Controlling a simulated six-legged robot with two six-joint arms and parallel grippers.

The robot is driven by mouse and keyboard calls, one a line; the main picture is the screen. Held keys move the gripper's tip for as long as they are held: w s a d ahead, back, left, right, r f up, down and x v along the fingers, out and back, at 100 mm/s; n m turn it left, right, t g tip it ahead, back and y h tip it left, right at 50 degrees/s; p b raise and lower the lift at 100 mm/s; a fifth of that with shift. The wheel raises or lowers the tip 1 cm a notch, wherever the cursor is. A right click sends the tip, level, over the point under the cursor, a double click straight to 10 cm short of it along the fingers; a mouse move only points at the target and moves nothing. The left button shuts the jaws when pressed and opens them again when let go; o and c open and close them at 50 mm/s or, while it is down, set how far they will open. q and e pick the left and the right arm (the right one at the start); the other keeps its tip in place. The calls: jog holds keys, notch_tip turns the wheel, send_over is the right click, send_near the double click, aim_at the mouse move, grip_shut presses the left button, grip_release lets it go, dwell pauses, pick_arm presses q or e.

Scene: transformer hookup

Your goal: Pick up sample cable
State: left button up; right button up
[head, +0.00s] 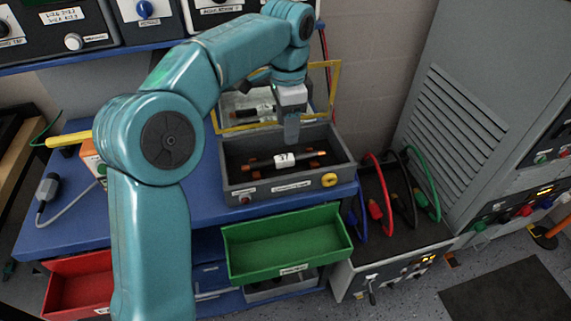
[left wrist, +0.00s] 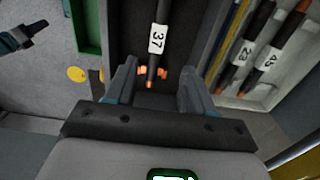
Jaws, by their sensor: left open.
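The sample cable, a short black cable with copper ends and a white tag reading 37 (head: 284,159), lies across the inside of an open grey box (head: 338,177) on the blue table. My left gripper (head: 291,138) hangs above the box, just behind the cable, pointing down. In the left wrist view the cable (left wrist: 157,38) runs up from between the two spread fingers (left wrist: 156,88), with its near end at an orange holder. The fingers are apart and nothing is held. My right gripper is not seen.
The box's yellow-framed lid (head: 335,90) stands open at the back. A green bin (head: 285,245) and red bin (head: 80,290) are in front. Coloured leads (head: 408,190) stand at right.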

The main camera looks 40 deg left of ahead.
aim_at(287, 157)
pick_arm(q)
notch_tip(287, 157, down, 2)
jog(key=shift+s, duration=0.15)
jog(key=shift+s+f+b, duration=0.25)
jog(key=shift+f+b, duration=0.05)
jog(key=shift+f, duration=0.25)
notch_tip(287, 157, down, 5)
jog(key=shift+d+r+b, duration=0.15)
jog(key=shift+b, duration=0.6)
jog(key=shift+w+f, duration=0.1)
jog(key=shift+f, duration=0.25)
jog(key=shift+c, duration=0.3)
grip_shut()
